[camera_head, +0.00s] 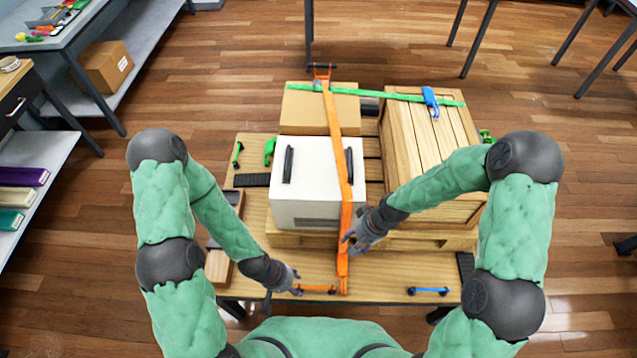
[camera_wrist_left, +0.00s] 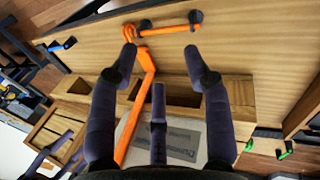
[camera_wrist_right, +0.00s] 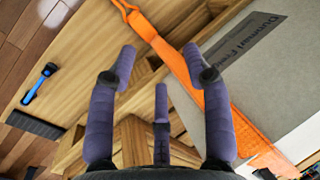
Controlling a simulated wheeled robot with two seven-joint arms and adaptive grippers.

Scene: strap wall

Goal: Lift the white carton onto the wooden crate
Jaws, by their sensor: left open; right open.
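The white carton (camera_head: 305,207) stands upright on a pallet in the middle of the table, with two black handles on its top. The wooden crate (camera_head: 436,140) stands to its right. An orange strap (camera_head: 340,150) runs over the carton's right part and down its front to the table. A green strap (camera_head: 380,94) crosses the crate's top and the brown box behind. My left gripper (camera_head: 296,280) is open and empty near an orange bar (camera_wrist_left: 165,30) at the table's front edge. My right gripper (camera_head: 352,236) is open beside the orange strap (camera_wrist_right: 165,50) at the carton's front right.
A brown cardboard box (camera_head: 305,112) sits behind the carton. A blue bar (camera_head: 428,291) lies at the table's front right. A blue buckle (camera_head: 430,101) sits on the crate's top. A side bench (camera_head: 50,45) stands at the left.

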